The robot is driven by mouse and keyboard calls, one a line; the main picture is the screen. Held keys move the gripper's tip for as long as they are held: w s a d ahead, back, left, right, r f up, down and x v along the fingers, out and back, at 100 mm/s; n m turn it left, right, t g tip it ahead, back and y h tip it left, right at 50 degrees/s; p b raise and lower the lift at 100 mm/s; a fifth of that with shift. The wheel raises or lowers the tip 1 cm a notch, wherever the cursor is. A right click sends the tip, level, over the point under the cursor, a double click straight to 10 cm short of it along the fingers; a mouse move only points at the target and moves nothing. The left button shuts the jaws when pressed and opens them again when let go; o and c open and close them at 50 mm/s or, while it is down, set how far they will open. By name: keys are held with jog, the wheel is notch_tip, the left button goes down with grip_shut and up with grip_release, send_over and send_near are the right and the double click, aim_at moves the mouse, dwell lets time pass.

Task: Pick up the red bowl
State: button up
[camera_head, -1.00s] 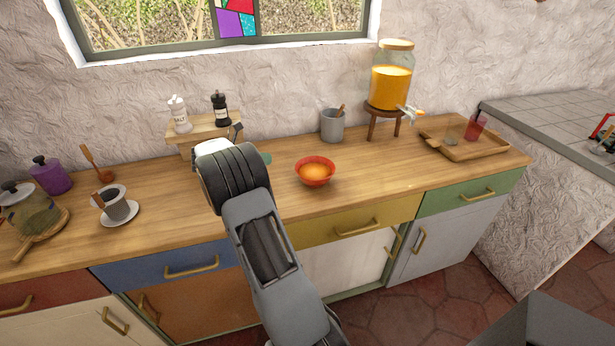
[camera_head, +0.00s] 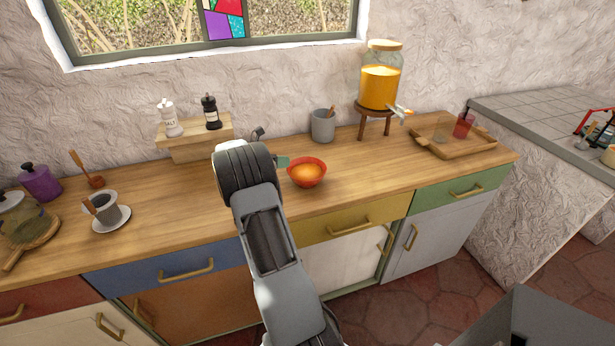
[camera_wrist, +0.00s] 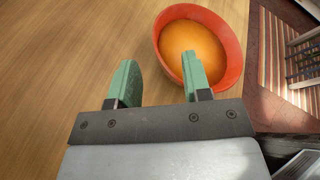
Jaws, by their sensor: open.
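The left finger is clear of the bowl, over the wood. In the head view my gripper (camera_head: 279,162) is mostly hidden behind my wrist, with a green fingertip showing just left of the bowl.
A grey cup (camera_head: 322,126) and a juice dispenser (camera_head: 380,88) on a stand are behind the bowl. A wooden shelf (camera_head: 194,131) holds salt and pepper mills. A wooden tray (camera_head: 453,147) is at right, a cup on a saucer (camera_head: 110,222) at left. Counter right of the bowl is clear.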

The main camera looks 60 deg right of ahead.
aim_at(303, 161)
jog(key=p+x, duration=0.1)
jog(key=x, duration=0.3)
jog(key=shift+s+d, duration=0.15)
jog(key=shift+d, duration=0.05)
jog(key=shift+c, duration=0.2)
grip_shut()
